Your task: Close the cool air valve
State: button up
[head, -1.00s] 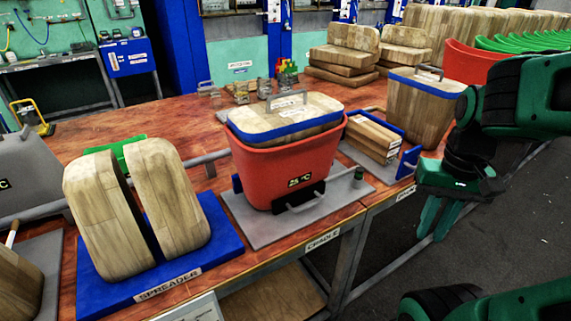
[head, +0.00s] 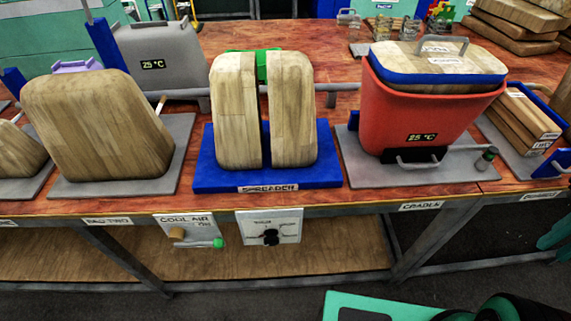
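The cool air panel (head: 190,231) is a white plate marked "COOL AIR" on the front edge of the bench, below and left of the spreader. A short brown wooden knob (head: 177,234) sticks out at its left. A small green-tipped part (head: 217,243) sits at its lower right. Which of these parts is the valve handle, and its setting, I cannot tell. My gripper (head: 554,236) shows only as a green piece at the right edge, far right of the panel and apart from it. Its fingers are mostly cut off.
A second white panel (head: 270,227) with a black knob hangs just right. Above stand the blue spreader base (head: 208,180) with two wooden blocks and the red tub (head: 420,115) on its cradle. The floor before the bench looks clear, except my green-black part at bottom right.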

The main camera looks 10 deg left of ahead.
aim_at(219, 244)
jog(key=u, duration=1.85)
jog(key=k, duration=0.5)
jog(key=u, duration=0.2)
jog(key=i, duration=0.3)
jog(key=u, duration=0.2)
